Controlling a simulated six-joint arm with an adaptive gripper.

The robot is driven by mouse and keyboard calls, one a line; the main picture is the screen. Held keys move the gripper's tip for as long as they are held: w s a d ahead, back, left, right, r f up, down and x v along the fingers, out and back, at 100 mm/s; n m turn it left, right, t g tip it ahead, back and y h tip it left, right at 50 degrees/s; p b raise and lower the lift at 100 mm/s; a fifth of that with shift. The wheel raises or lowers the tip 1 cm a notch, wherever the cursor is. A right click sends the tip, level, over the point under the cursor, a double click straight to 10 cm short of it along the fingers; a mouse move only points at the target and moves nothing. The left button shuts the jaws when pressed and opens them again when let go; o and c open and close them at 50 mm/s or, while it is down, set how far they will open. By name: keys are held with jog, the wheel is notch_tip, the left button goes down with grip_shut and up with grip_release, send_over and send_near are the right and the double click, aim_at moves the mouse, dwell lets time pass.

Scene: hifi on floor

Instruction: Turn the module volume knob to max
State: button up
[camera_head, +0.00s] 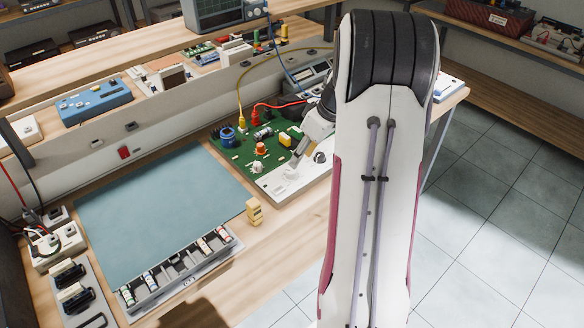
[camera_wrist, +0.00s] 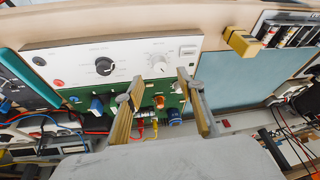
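The module is a green circuit board (camera_head: 255,150) with a white front panel (camera_head: 308,172), on the workbench. In the wrist view its panel (camera_wrist: 75,62) carries a black knob (camera_wrist: 104,66) with a pointer mark and a pale knob (camera_wrist: 159,67) ringed by scale marks. The labels are too small to read, so I cannot tell which is volume. My gripper (camera_wrist: 160,77) is open, its two fingertips apart with the pale knob between them in the picture. Nothing is held. Whether the fingers touch the panel is unclear. In the head view, my arm hides part of the module.
A blue-grey mat (camera_head: 155,215) lies left of the module. A small yellow block (camera_head: 254,211) stands near the module's front left, beside a parts tray (camera_head: 180,270). Red and yellow cables (camera_head: 270,106) rise behind the board. Tiled floor is free at the right.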

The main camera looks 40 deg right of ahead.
aim_at(290, 171)
jog(key=shift+w+r+n, duration=0.2)
jog(key=shift+w+n, duration=0.05)
jog(key=shift+n, duration=0.85)
jog(key=shift+f, duration=0.15)
jog(key=shift+x, duration=3.75)
grip_shut()
